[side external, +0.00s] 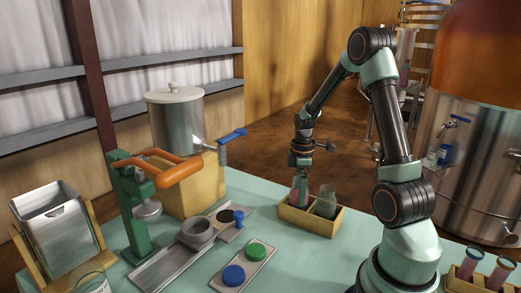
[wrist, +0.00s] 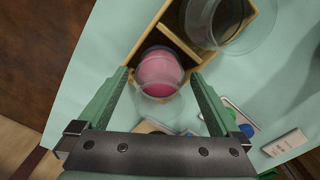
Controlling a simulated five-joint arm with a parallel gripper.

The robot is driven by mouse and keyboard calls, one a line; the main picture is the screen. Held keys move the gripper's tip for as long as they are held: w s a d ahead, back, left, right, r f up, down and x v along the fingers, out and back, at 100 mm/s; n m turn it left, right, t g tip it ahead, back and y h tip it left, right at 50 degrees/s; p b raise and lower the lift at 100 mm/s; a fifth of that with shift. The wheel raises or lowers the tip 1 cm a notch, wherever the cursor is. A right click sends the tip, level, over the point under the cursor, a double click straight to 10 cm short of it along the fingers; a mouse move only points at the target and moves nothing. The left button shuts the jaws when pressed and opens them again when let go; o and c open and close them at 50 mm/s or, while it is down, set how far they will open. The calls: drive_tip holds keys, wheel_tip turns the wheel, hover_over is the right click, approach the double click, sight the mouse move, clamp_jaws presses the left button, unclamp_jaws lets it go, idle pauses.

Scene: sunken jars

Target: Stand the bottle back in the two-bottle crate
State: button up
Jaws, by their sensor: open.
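The two-bottle crate (side external: 304,222) is a small wooden box with a divider, on the green table; it also shows in the wrist view (wrist: 146,36). A clear bottle with pink contents (side external: 299,190) stands roughly upright in its left compartment in the side view. In the wrist view the pink bottle (wrist: 158,72) shows between my fingers, its base partly hidden. A clear bottle with a dark inside (side external: 326,207) stands in the other compartment. My gripper (side external: 300,171) is at the pink bottle's top, its open fingers (wrist: 159,76) on either side of it; contact cannot be told.
A metal tray (side external: 165,262) and a plate with a blue cap (side external: 233,275) and a green cap (side external: 256,251) lie left of the crate. A green press (side external: 133,210) with an orange handle stands further left. A tube rack (side external: 468,285) is at the right front.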

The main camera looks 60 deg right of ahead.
wheel_tip(320, 180, up, 18)
idle(1.0)
drive_tip(key=s+a+m+t, duration=0.2)
drive_tip(key=a+m+t, duration=0.3)
drive_tip(key=a, duration=1.9)
drive_tip(key=shift+s+a+m+t, duration=0.25)
drive_tip(key=shift+s+m+t, duration=0.05)
drive_tip(key=shift+m, duration=0.6)
